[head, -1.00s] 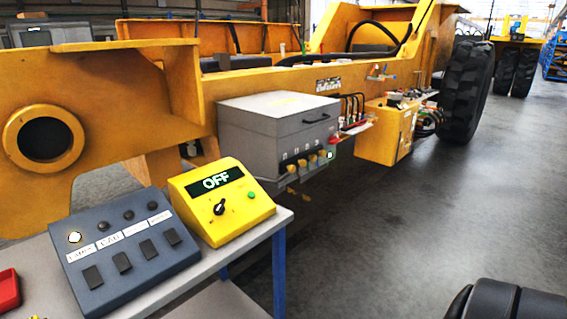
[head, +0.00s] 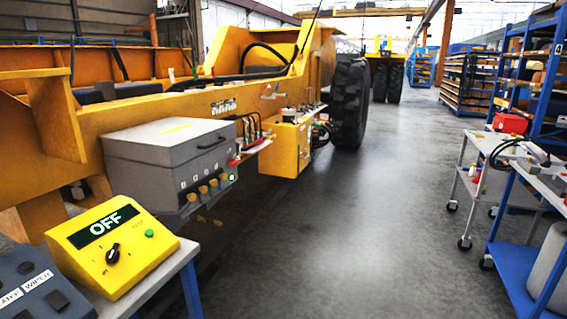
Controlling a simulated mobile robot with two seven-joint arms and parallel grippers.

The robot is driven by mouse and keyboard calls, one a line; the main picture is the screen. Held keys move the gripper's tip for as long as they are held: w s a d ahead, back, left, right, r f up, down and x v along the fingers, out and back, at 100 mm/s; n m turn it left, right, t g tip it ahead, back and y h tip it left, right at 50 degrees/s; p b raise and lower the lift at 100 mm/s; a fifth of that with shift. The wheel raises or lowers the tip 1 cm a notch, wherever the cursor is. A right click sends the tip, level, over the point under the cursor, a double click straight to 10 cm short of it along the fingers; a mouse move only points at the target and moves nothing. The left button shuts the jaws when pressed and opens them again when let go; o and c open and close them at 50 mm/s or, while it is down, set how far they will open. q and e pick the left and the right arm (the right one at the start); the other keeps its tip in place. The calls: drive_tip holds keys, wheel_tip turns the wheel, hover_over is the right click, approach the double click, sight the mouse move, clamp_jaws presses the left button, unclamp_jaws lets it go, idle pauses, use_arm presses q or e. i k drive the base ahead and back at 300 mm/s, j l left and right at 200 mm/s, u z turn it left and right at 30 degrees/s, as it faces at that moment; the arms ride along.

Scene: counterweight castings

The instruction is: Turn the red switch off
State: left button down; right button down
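A small red part (head: 234,160) shows at the right end of the grey box (head: 150,165) on the yellow machine frame. It may be the red switch; it is too small to tell its position. Neither of my grippers is in view.
A dark switch panel (head: 40,285) is cut off at the lower left. A large black tyre (head: 350,103) stands beyond the machine frame. Carts (head: 520,215) and blue shelving (head: 530,80) line the right side. The grey floor (head: 340,230) between is clear.

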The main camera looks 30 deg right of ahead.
sight(232, 162)
drive_tip(key=z, duration=0.8)
drive_tip(key=i+l+u, duration=0.15)
drive_tip(key=i+l, duration=0.4)
drive_tip(key=i+l+u, duration=0.2)
drive_tip(key=i+l, duration=0.4)
drive_tip(key=i+l+u, duration=0.15)
drive_tip(key=i+l, duration=0.35)
drive_tip(key=l, duration=0.25)
